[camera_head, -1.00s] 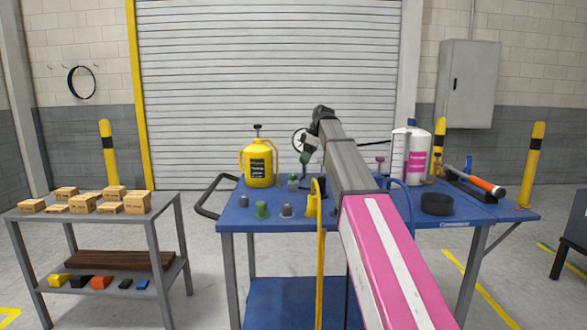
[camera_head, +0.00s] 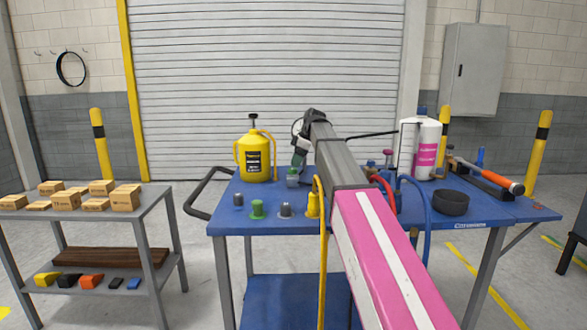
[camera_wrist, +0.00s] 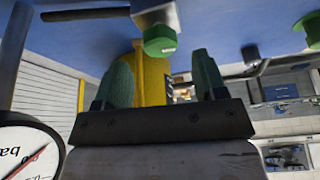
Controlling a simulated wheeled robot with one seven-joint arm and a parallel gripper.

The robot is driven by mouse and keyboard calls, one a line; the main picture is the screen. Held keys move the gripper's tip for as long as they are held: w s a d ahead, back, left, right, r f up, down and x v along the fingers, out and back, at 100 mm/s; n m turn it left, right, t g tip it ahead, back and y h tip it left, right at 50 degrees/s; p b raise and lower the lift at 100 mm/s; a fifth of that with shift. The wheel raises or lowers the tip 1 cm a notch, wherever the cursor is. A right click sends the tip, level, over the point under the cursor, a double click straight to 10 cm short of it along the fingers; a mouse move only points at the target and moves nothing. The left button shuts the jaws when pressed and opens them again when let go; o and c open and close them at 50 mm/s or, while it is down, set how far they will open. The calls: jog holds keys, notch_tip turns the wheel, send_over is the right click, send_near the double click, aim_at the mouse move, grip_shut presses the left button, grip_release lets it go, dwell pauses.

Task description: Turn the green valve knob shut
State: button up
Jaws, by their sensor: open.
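In the wrist view, a green knob (camera_wrist: 160,47) sits on the end of a grey fitting (camera_wrist: 158,15), ahead of my fingertips and a little above the gap between them in the picture. My gripper (camera_wrist: 162,72) is open, with its two green fingers apart and nothing between them. The knob looks close to the fingers but not clasped. In the head view, my gripper (camera_head: 298,160) points down just above a grey fitting (camera_head: 292,180) on the blue table (camera_head: 233,228). The knob there is hidden or too small to tell.
A green peg (camera_head: 257,209), grey pegs and a yellow piece stand along the table's front. A yellow sprayer (camera_head: 255,158) stands behind left of my gripper. A pressure gauge (camera_wrist: 20,150) shows at the wrist view's left edge. Hoses and a white canister (camera_head: 427,150) are right.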

aim_at(293, 168)
jog(key=shift+x, duration=1.9)
jog(key=c, duration=0.9)
